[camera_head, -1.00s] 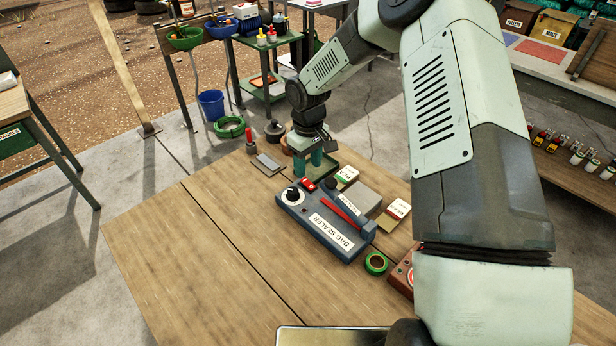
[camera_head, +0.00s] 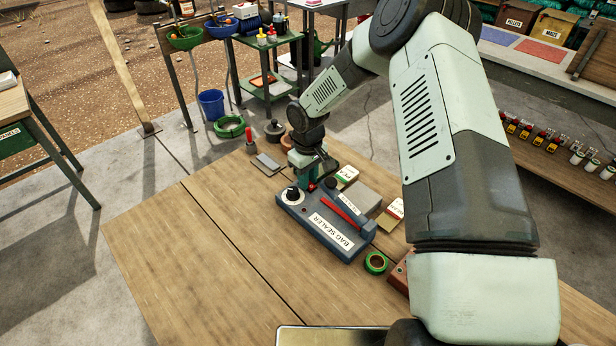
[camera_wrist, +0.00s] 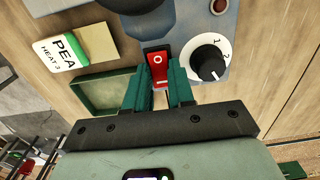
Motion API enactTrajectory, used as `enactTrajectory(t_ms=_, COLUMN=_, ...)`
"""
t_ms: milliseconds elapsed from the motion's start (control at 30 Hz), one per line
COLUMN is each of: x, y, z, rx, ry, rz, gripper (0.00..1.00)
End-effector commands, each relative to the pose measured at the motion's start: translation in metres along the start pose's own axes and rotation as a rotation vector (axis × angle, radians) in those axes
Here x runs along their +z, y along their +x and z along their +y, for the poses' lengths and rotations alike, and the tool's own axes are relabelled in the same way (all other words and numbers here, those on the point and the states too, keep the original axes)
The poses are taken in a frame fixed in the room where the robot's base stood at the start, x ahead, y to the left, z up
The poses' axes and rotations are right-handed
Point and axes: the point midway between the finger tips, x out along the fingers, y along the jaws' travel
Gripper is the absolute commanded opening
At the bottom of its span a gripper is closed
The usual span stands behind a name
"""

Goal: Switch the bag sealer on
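The bag sealer (camera_head: 352,251) is a blue-grey box with a labelled front, a red bar and a black-and-white dial (camera_head: 292,195), lying on the wooden table. Its red rocker switch (camera_wrist: 159,68), with an O mark facing the camera, sits beside the dial in the wrist view. My gripper (camera_wrist: 158,84) is over the switch, its two green fingers apart with the switch between and just beyond their tips. I cannot tell whether they touch it. In the head view my gripper (camera_head: 309,183) is low at the sealer's far end and mostly hides the switch.
A PEA card (camera_wrist: 62,52) and a shallow green tray (camera_wrist: 88,108) lie beside the sealer. A green tape ring (camera_head: 376,263) and a brown box (camera_head: 398,275) lie near its right end. The table's left front (camera_head: 190,265) is clear.

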Motion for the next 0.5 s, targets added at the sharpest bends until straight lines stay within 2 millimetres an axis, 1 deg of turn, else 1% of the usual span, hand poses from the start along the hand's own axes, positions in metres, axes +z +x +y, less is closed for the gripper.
enactTrajectory(t_ms=167, x=-0.0007, y=0.0001, z=0.0000, rx=0.001, ry=0.000, rz=-0.009, gripper=0.00)
enactTrajectory(t_ms=400, x=-0.0042, y=0.0005, z=0.0006, rx=0.003, ry=0.001, rz=-0.117, gripper=0.00)
enactTrajectory(t_ms=500, x=-0.0040, y=0.0000, z=0.0011, rx=0.002, ry=0.000, rz=-0.133, gripper=0.00)
